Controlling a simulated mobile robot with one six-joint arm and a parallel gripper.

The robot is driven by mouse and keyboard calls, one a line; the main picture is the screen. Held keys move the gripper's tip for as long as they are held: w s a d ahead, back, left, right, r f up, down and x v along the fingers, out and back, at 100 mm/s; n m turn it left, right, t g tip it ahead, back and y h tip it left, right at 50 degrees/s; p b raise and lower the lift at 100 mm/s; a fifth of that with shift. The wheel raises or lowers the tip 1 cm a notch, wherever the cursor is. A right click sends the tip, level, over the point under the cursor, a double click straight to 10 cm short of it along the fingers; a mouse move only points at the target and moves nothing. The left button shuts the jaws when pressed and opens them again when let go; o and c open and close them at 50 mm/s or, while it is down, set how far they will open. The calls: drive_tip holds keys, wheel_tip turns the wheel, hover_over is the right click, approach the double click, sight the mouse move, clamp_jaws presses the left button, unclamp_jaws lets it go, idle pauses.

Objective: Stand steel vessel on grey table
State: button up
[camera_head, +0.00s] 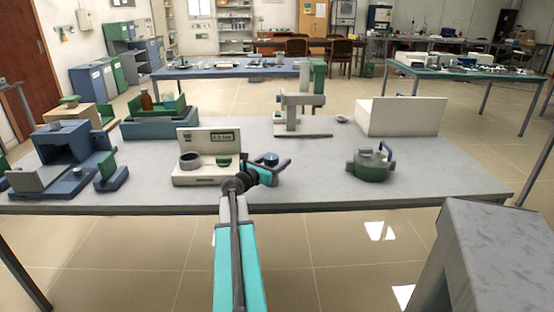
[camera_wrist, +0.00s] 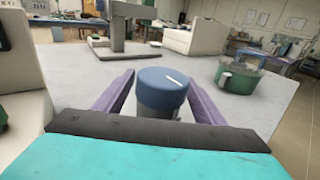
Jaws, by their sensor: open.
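A dark grey cylinder with a blue top and a white line on it (camera_wrist: 162,92) is between the two purple fingers of my open gripper (camera_wrist: 160,100). Gaps show on both sides of it, and its foot is hidden behind my gripper. In the head view the cylinder (camera_head: 268,158) shows small, with my gripper (camera_head: 272,165) at it, just right of the balance. The grey table (camera_head: 320,180) lies under it. A round vessel with a green body, grey upper part and blue handle (camera_head: 371,165) stands on the table at right. I cannot tell for sure which is the steel vessel.
A cream balance (camera_head: 207,170) with a grey round pan is close left of my gripper. A grey stand (camera_head: 295,110) and a white block (camera_head: 402,116) stand behind. Blue boxes (camera_head: 66,145) crowd the left. The table's middle right is clear.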

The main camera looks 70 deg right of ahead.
sight(267, 165)
drive_tip(key=v, duration=1.1)
idle(0.6)
